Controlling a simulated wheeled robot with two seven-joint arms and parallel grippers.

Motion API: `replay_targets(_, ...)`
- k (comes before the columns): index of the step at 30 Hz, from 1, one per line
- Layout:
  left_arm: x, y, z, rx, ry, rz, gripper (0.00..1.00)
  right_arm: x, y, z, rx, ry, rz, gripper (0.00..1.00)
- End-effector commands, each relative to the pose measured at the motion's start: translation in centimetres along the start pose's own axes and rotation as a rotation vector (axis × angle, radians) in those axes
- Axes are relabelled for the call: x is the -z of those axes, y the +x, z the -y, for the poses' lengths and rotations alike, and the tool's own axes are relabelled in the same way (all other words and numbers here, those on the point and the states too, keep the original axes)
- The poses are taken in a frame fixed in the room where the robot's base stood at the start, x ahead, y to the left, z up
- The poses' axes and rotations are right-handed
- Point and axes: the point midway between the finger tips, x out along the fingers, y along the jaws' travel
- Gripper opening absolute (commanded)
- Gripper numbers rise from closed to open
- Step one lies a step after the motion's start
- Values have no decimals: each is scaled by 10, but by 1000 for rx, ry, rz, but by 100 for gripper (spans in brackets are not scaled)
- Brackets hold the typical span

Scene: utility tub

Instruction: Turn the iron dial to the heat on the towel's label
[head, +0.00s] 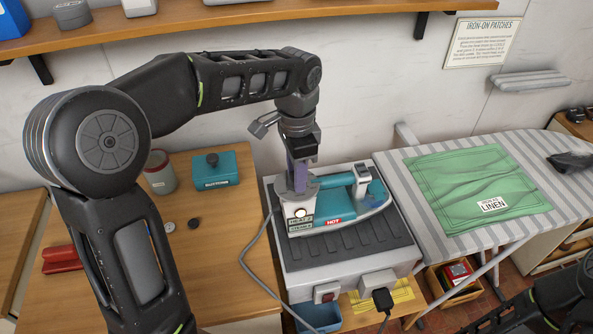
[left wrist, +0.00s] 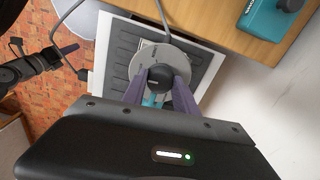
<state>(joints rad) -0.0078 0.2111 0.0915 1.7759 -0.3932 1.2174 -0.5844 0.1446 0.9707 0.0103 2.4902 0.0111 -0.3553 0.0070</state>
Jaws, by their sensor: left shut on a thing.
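The teal and grey iron (head: 345,212) lies on its dark ribbed stand, with a red HOT sign on its side. A small panel on it (head: 300,222) seems to read HEAT 2; its lower line is unclear. My left gripper (head: 299,178) points down and is shut on the black dial (left wrist: 160,76), above a grey disc (left wrist: 146,62). The dial's marks are too small to read. The green towel (head: 470,190) lies folded on the ironing board; its label (head: 493,205) reads LINEN. My right gripper (left wrist: 66,49) seems to show at the left wrist view's edge; its jaws are unclear.
A teal box (head: 214,170) and a grey canister (head: 159,173) stand left on the wooden bench. A cable loops beside the iron's stand (head: 342,257). A black plug (head: 383,299) sits in the stand's front. The striped ironing board (head: 398,192) fills the right.

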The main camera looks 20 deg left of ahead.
Motion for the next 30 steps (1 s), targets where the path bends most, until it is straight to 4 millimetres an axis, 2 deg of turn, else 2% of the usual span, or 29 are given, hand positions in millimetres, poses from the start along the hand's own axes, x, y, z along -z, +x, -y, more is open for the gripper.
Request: replay_targets(30,0,-1,0,0,944,-1,0,-1,-16,4,-5,3,5,0)
